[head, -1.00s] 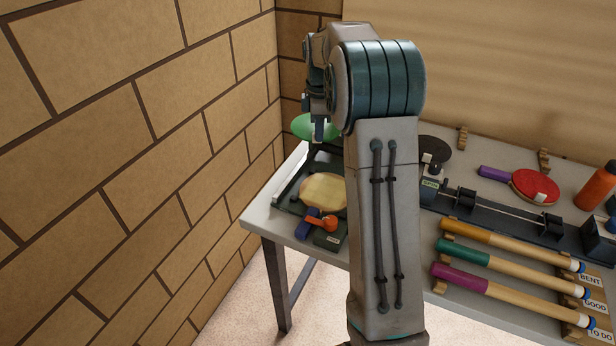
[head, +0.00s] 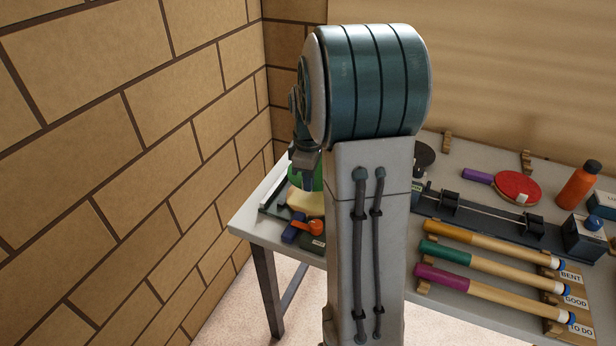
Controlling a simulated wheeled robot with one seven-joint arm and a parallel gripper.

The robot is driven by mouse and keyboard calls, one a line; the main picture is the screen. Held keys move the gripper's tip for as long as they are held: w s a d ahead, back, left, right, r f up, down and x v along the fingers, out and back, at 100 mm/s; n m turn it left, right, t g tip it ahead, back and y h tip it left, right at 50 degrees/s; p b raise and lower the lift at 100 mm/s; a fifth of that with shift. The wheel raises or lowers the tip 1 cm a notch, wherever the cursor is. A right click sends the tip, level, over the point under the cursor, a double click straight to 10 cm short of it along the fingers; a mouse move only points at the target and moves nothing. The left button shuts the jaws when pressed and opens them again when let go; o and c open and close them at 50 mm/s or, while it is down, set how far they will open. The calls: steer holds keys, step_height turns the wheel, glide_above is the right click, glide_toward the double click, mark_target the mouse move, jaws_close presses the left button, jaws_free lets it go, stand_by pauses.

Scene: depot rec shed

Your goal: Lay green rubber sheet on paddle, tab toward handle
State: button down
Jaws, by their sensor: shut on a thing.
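The green rubber sheet (head: 318,178) is held by my gripper (head: 303,180) low over the left end of the table, partly hidden behind the gripper and my arm. The pale wooden paddle (head: 306,203) lies on a dark tray at that end, just below the sheet in the picture; only its near part shows. Whether the sheet touches the paddle cannot be told. The paddle's handle and the sheet's tab are hidden or too small to make out.
By the paddle are a blue block (head: 293,229) and an orange-red tool (head: 309,227). A brick wall stands close on the left.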

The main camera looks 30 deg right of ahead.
steer(key=shift+f+b, duration=2.55)
steer(key=shift+f, duration=1)
steer(key=shift+f, duration=0.3)
steer(key=c, duration=1.5)
jaws_free()
steer(key=shift+w+r, duration=0.1)
step_height(320, 180, up, 14)
steer(key=shift+f, duration=0.15)
